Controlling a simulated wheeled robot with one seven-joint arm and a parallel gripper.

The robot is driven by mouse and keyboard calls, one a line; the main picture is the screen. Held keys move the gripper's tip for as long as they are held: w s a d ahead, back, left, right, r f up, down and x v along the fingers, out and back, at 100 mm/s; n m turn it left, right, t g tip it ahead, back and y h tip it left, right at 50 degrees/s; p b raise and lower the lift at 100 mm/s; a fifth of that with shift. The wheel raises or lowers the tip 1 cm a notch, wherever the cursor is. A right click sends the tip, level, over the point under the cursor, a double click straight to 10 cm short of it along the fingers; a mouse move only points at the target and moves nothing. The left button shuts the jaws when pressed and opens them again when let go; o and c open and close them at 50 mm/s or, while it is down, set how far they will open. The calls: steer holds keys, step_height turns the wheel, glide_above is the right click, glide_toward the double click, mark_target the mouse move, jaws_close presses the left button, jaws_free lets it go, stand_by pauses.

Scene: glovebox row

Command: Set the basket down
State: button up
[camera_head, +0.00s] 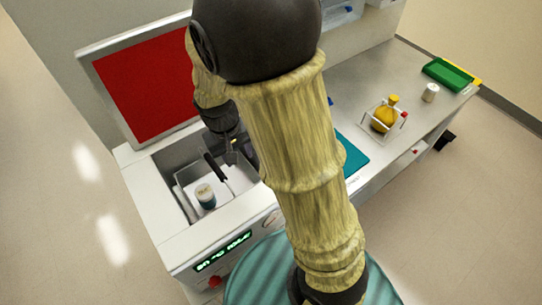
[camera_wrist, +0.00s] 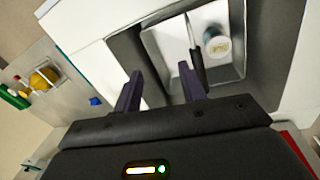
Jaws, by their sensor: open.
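The basket, a light grey square tray, sits down inside the open well of the white machine in the head view (camera_head: 232,187); it also shows in the wrist view (camera_wrist: 160,42). Its dark handle (camera_wrist: 196,60) stands over it. A small jar with a pale lid (camera_head: 205,195) is upright in the basket. My gripper (camera_wrist: 160,82) is open, its two fingers apart. The handle shows beside the right finger and does not look clamped. Whether they touch, I cannot tell. The basket's underside is hidden.
The machine's raised red-faced lid (camera_head: 146,80) stands behind the well. A display (camera_head: 223,252) and red knob (camera_head: 215,282) are on its front. On the bench to the right are a yellow flask (camera_head: 384,118) in a wire carrier, a white cup (camera_head: 430,92) and a green tray (camera_head: 447,74).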

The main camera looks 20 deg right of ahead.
steer(key=s+d+r+m+t+y, duration=0.1)
steer(key=s+d+r+t, duration=0.1)
steer(key=s+d, duration=0.4)
steer(key=shift+s+d+r+y, duration=0.2)
steer(key=shift+d+r+y, duration=0.1)
steer(key=shift+d+r, duration=0.25)
steer(key=shift+a, duration=0.1)
steer(key=shift+c, duration=0.5)
